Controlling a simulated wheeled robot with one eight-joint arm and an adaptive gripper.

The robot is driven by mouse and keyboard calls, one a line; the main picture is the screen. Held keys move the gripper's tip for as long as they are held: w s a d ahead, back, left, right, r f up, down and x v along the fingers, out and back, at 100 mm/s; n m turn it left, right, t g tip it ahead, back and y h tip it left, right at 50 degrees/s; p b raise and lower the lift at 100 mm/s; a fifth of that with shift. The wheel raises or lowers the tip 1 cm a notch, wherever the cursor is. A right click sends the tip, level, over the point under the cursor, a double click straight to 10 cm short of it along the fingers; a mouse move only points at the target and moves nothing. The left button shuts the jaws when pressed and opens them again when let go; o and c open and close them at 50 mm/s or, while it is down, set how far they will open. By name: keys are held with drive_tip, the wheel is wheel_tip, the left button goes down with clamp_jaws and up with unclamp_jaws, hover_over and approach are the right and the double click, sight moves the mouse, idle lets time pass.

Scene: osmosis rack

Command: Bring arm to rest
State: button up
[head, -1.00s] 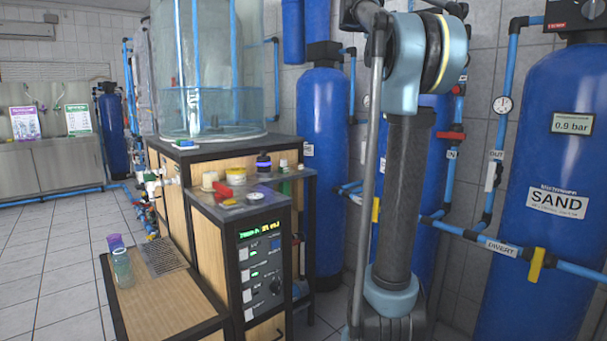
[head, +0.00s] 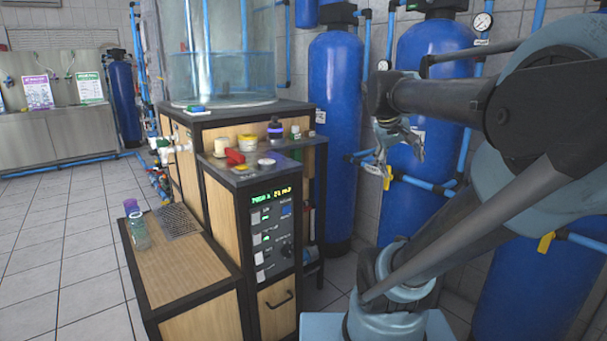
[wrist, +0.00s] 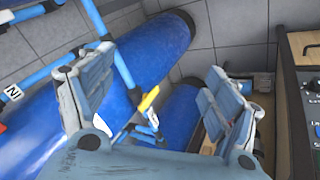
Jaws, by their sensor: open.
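My gripper (head: 400,150) hangs at the end of my folded arm, right of the wooden cabinet and in front of a blue tank (head: 428,105). In the wrist view its two fingers (wrist: 160,100) stand wide apart with nothing between them. Behind the gap show blue tanks (wrist: 160,50), blue pipe and a yellow valve handle (wrist: 149,98). The gripper appears clear of the tanks and pipes, but the exact distance cannot be told.
The cabinet with a control panel (head: 272,235) stands left of my arm, with small containers (head: 248,142) on top. A lower cabinet (head: 180,262) holds two bottles (head: 139,230). Pipes (head: 425,184) run behind my gripper. Floor (head: 65,235) at left is clear.

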drive_tip(key=s+a+f+y, duration=0.1)
drive_tip(key=s+a+f, duration=0.2)
drive_tip(key=f, duration=0.4)
drive_tip(key=s+a+f+g+y, duration=0.1)
drive_tip(key=s+a+f+y, duration=0.1)
drive_tip(key=s+f, duration=0.4)
drive_tip(key=s+a+f+y, duration=0.1)
drive_tip(key=s+a+f, duration=0.3)
drive_tip(key=f, duration=0.4)
drive_tip(key=shift+s+a+m+g+y, duration=0.3)
drive_tip(key=shift+s+a+m+y, duration=0.1)
drive_tip(key=shift+s, duration=0.1)
drive_tip(key=shift+w+f, duration=0.2)
drive_tip(key=shift+w, duration=0.3)
